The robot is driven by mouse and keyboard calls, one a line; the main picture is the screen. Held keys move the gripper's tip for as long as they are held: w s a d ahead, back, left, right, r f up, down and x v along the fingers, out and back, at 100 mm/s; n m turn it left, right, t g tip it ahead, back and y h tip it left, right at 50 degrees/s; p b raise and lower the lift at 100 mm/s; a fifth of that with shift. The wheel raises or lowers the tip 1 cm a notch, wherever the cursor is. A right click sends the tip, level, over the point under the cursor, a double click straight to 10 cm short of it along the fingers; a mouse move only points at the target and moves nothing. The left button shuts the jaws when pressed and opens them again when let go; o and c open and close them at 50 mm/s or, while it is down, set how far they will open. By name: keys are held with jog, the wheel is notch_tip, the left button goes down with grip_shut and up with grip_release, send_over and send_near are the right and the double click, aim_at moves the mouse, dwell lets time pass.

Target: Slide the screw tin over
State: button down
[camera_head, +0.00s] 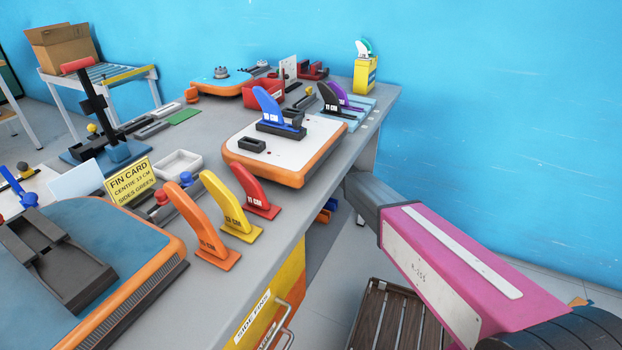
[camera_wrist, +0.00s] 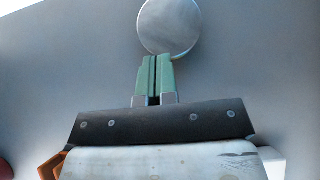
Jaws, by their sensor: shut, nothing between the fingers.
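A round, flat metal disc, which looks like the screw tin (camera_wrist: 170,26), lies on a plain grey surface at the top of the wrist view. My gripper (camera_wrist: 157,62) has green fingertips that are together with nothing between them. The tips end right at the tin's near edge, with the tin a little to the right of their line. I cannot tell whether they touch it. I cannot make out the tin or my gripper in the head view, where my pink arm runs down past the bench's right edge.
The bench (camera_head: 215,310) carries orange, yellow and red fins along its front edge, a fin card (camera_head: 130,180) and a white board with orange rim (camera_head: 290,155). A wooden slatted crate or stool (camera_head: 400,315) stands on the floor. Grey surface around the tin looks clear.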

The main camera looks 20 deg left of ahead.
jog(key=d, duration=0.4)
jog(key=shift+s+d, duration=0.3)
jog(key=shift+d, duration=0.1)
jog(key=v, duration=1)
jog(key=s+d+n+h, duration=0.1)
jog(key=s+d+n, duration=0.2)
jog(key=d, duration=0.7)
jog(key=s+d+n+h, duration=0.2)
jog(key=s+d+n, duration=0.1)
jog(key=d, duration=0.6)
jog(key=s+d+n+h, duration=0.1)
jog(key=s+d+n, duration=0.2)
jog(key=d, duration=0.7)
jog(key=s+d+r+n+h, duration=0.1)
jog(key=s+d+n+h, duration=0.1)
jog(key=s+d+n, duration=0.3)
jog(key=s+d+r+n+h, duration=0.2)
jog(key=s+d, duration=0.8)
jog(key=d, duration=0.9)
jog(key=n+h, duration=0.1)
jog(key=n, duration=0.1)
jog(key=shift+s+d+r+n+g, duration=0.2)
jog(key=shift+s+n+g, duration=0.1)
jog(key=shift+s+n, duration=0.1)
